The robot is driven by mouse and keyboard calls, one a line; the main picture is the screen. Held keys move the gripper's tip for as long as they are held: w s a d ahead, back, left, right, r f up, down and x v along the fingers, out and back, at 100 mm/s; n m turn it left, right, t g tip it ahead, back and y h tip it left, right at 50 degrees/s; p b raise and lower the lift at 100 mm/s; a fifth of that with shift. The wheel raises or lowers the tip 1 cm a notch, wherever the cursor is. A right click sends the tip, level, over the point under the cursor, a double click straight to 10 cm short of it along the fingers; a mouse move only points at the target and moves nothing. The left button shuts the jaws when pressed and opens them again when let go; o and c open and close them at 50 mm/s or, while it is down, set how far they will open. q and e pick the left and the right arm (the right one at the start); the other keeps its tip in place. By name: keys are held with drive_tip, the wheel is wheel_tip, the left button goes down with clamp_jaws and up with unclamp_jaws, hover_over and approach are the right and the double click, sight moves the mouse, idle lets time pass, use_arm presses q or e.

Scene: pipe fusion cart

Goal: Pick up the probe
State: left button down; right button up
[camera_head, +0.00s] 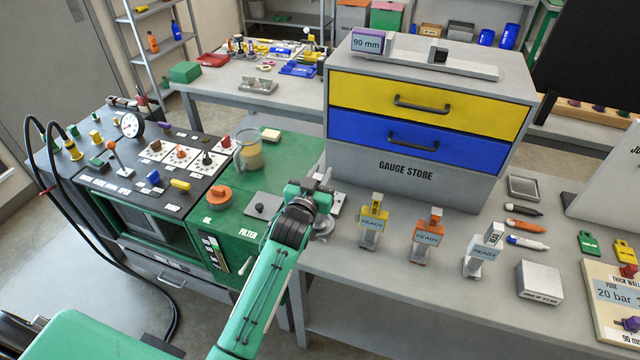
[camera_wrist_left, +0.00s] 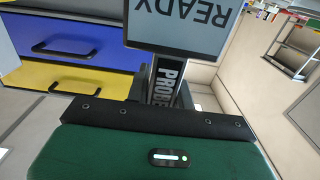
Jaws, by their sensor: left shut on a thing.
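My left gripper (camera_head: 310,192) is over the seam between the green machine top and the grey bench, in front of the gauge store. It is shut on the probe (camera_wrist_left: 165,84), whose dark body with the letters PROBE and grey READY panel (camera_wrist_left: 185,28) show close up in the left wrist view. The panel is upside down there. In the head view my wrist mostly hides the probe. Three READY-labelled pieces stand on the bench to the right: yellow-topped (camera_head: 372,218), orange-topped (camera_head: 428,238) and white-topped (camera_head: 484,250). My right gripper is not in view.
The gauge store cabinet (camera_head: 405,172), with yellow and blue drawers, rises behind the gripper. The machine (camera_head: 270,205) at left carries knobs and a glass jug (camera_head: 248,152). Pens (camera_head: 524,226) and a grey block (camera_head: 540,282) lie further right on the bench.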

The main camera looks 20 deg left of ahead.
use_arm(q)
wheel_tip(320, 180, up, 19)
drive_tip(key=b, duration=0.3)
drive_tip(key=shift+r, duration=0.15)
drive_tip(key=c, duration=2)
unclamp_jaws()
drive_tip(key=shift+c, duration=0.7)
